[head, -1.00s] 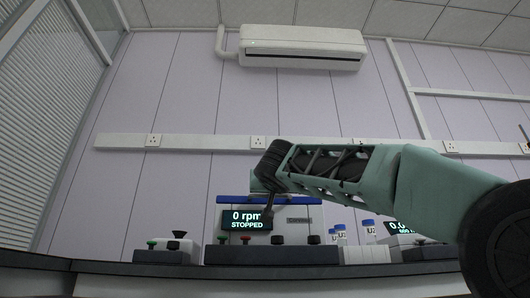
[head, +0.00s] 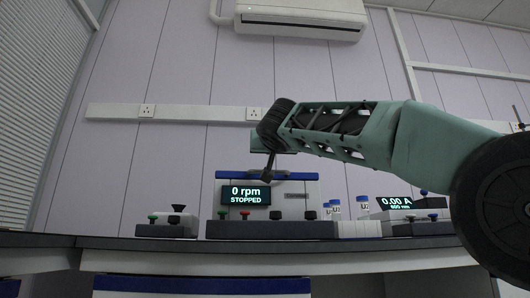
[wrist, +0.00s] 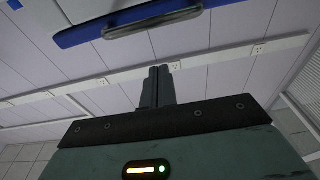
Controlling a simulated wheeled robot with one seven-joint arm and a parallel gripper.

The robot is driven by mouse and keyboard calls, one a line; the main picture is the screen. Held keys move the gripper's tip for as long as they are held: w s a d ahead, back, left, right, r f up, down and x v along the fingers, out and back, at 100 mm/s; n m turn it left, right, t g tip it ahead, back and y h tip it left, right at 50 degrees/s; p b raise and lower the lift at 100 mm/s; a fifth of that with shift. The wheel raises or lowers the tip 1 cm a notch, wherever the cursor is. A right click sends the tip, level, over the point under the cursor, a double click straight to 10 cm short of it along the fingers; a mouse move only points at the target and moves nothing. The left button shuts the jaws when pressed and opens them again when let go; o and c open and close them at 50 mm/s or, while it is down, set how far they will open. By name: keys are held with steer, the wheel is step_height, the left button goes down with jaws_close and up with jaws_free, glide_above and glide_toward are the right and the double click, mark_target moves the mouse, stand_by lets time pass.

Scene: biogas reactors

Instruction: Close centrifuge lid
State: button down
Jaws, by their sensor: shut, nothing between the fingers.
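The centrifuge (head: 225,195) stands on the bench in the head view, with a display reading "0 rpm STOPPED". Its blue lid edge (head: 305,176) runs along the top; how far the lid is open I cannot tell. In the wrist view the blue edge (wrist: 75,37) and a grey bar handle (wrist: 152,22) show at the top. My gripper (head: 268,178) points down at the front of the centrifuge, overlapping the lid edge in the head view. Its fingers (wrist: 158,70) are together and empty, apart from the handle in the wrist view.
A control box with knobs (head: 167,231) stands left of the centrifuge. Several blue-capped bottles (head: 335,208) and a unit reading "0.00 A" (head: 397,203) stand to the right. The bench edge (head: 200,243) runs across in front.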

steer(key=s+f+b, duration=0.4)
steer(key=s+f, duration=0.1)
steer(key=s, duration=0.3)
steer(key=shift+d, duration=0.1)
steer(key=s+f+n+g+p, duration=0.1)
steer(key=f+g+p, duration=0.1)
steer(key=f, duration=0.4)
steer(key=s+a+f+n+g+y+p, duration=0.1)
steer(key=f+n+g+p, duration=0.1)
steer(key=f, duration=0.4)
steer(key=s+a+f+n+g+p, duration=0.1)
steer(key=f+g+p, duration=0.3)
steer(key=f+p, duration=0.2)
steer(key=shift+a+f+y, duration=0.2)
steer(key=shift+f+y, duration=0.15)
steer(key=shift+y, duration=0.05)
steer(key=s+d+f+n+g+p, duration=0.35)
steer(key=s+f+g+p, duration=0.5)
steer(key=s+f, duration=0.7)
steer(key=s+d+f+g+h+p, duration=0.1)
steer(key=s+d+f+g+p, duration=0.15)
steer(key=s, duration=0.55)
steer(key=s+d+f+g+p, duration=0.1)
steer(key=s+d+p, duration=0.25)
steer(key=s, duration=0.35)
step_height(320, 180, up, 37)
steer(key=p, duration=3.6)
steer(key=shift+d, duration=0.3)
